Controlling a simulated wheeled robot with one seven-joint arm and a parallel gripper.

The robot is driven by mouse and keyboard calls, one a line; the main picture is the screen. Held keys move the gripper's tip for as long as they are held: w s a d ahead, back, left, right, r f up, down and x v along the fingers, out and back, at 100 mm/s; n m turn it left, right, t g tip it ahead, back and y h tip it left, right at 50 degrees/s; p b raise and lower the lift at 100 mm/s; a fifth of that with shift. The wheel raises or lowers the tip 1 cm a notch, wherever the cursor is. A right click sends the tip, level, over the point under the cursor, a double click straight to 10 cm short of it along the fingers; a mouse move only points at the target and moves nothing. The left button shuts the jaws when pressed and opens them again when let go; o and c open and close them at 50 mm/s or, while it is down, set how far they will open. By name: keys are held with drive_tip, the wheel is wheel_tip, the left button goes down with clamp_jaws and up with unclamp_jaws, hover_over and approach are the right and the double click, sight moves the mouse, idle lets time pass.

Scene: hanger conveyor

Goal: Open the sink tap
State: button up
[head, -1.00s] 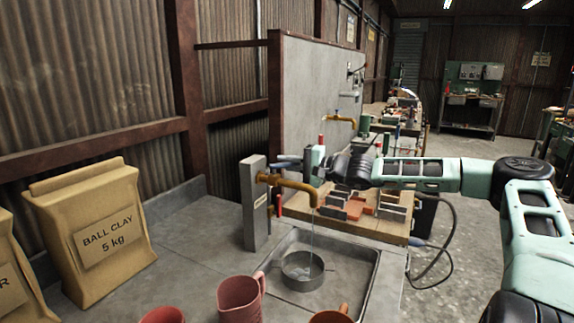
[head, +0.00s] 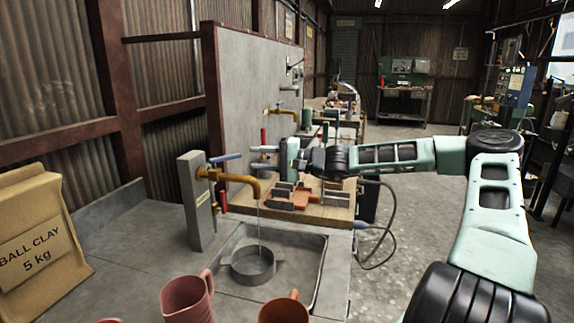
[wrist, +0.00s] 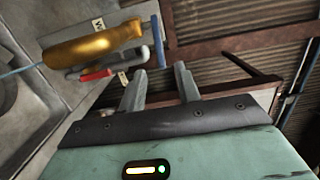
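The sink tap (head: 238,181) is a brass spout on a grey post. Its blue handle (head: 226,157) sits on top of the body, and a thin stream of water falls from the spout into a grey pan (head: 252,266) in the sink (head: 312,270). My gripper (head: 265,158) is right of the handle, apart from it. In the wrist view the two fingers of my gripper (wrist: 160,84) stand apart with nothing between them. The blue handle (wrist: 158,41) lies just beyond the fingertips, and the spout (wrist: 92,46) is to its left.
A pink mug (head: 187,301) and an orange mug (head: 284,310) stand in front of the sink. A ball clay bag (head: 38,235) is at the left. A wooden board (head: 335,205) with tools lies behind the sink. A red-handled lever (wrist: 96,74) hangs beside the post.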

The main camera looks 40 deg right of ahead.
drive_tip(key=b+v, duration=0.1)
drive_tip(key=v, duration=0.7)
